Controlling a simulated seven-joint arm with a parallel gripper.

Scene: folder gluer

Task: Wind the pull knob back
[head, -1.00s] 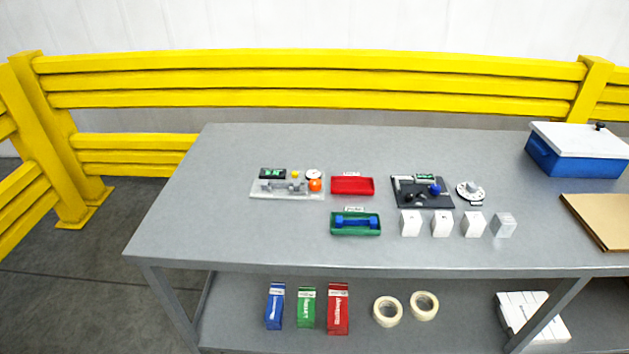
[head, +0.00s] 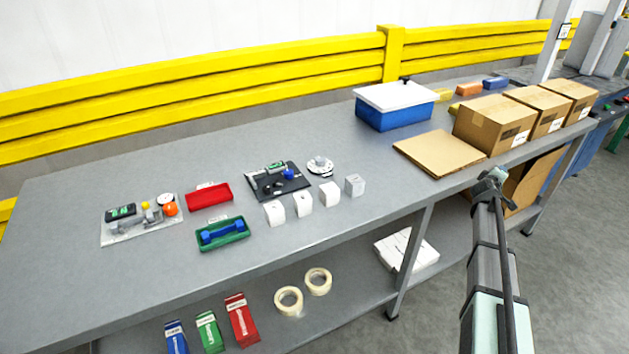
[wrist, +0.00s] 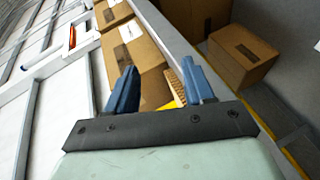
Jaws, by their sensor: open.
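A light grey fixture (head: 140,222) stands at the left of the table, with an orange knob (head: 170,209), a small yellow knob (head: 145,206) and a white dial (head: 166,199). A dark fixture (head: 262,187) further right carries a blue knob (head: 288,174). A separate white dial (head: 320,165) stands beside it. I cannot tell which of these is the pull knob. My gripper (wrist: 160,78) is open and empty in the wrist view, its two blue fingers apart. Cardboard boxes lie beyond them, and no fixture is in that view. My arm is at the right in the head view, far from both fixtures.
A red tray (head: 209,196), a green tray (head: 208,246) with a blue part and several white blocks (head: 303,203) sit among the fixtures. A blue bin (head: 385,117), flat cardboard (head: 432,154) and closed boxes (head: 493,125) fill the right side. The table's left part is clear.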

